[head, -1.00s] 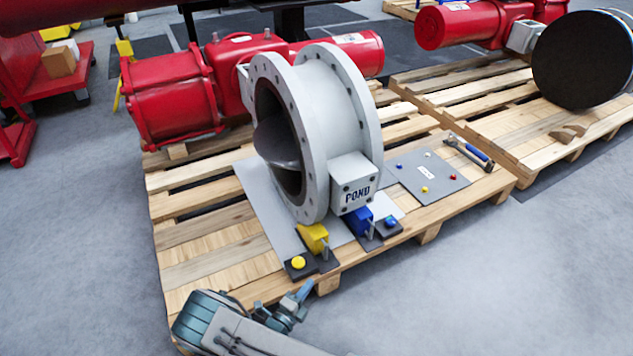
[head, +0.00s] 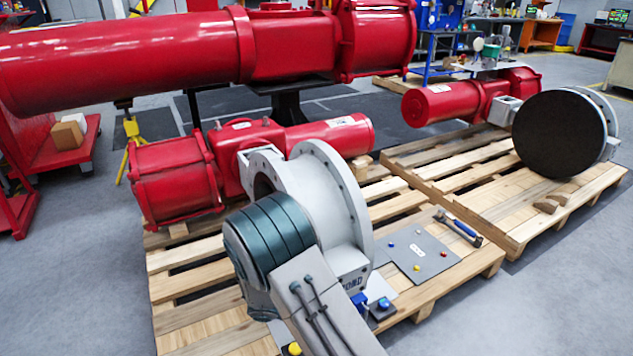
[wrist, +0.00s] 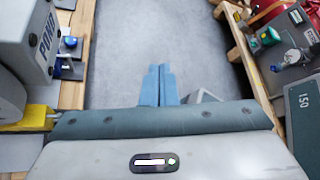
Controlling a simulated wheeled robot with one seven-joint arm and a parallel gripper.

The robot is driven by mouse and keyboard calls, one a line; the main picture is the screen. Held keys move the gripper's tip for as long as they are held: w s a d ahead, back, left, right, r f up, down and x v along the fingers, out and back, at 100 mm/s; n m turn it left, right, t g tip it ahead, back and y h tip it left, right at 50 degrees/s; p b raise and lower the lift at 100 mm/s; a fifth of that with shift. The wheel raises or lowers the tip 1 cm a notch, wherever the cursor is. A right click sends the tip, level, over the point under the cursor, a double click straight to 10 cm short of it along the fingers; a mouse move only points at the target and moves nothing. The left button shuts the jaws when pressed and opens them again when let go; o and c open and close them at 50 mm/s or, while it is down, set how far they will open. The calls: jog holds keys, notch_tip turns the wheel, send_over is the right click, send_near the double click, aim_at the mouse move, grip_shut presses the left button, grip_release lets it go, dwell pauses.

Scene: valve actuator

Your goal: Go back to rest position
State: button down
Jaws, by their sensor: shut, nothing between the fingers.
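My gripper (wrist: 158,85) shows in the wrist view as two blue fingers side by side, shut and empty, with bare grey floor beyond them. In the head view my arm rises in front of the valve and hides its lower part; the gripper itself is hidden there. The grey flanged valve (head: 335,195) with its red actuator (head: 180,180) stands on a wooden pallet (head: 190,310). In the wrist view its grey box (wrist: 35,40) marked POND is at the upper left, apart from the fingers.
A second pallet (head: 520,215) stands right. Grey floor at the front right is clear.

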jog(key=s+d+r+m+y+p, duration=0.2)
jog(key=s+r+m+y+p, duration=0.2)
jog(key=r+m, duration=0.4)
jog(key=s+d+r+m+y+p, duration=0.3)
jog(key=s+r+m+p, duration=0.4)
jog(key=r, duration=1.4)
jog(key=s+d+r+m+y+p, duration=0.3)
jog(key=s+r+m+y+p, duration=0.2)
jog(key=r+m+p, duration=0.3)
notch_tip(320, 180, up, 7)
jog(key=s+m, duration=0.1)
jog(key=m, duration=0.2)
jog(key=shift+s+d+t, duration=0.15)
jog(key=shift+d+t, duration=0.1)
jog(key=shift+t, duration=0.05)
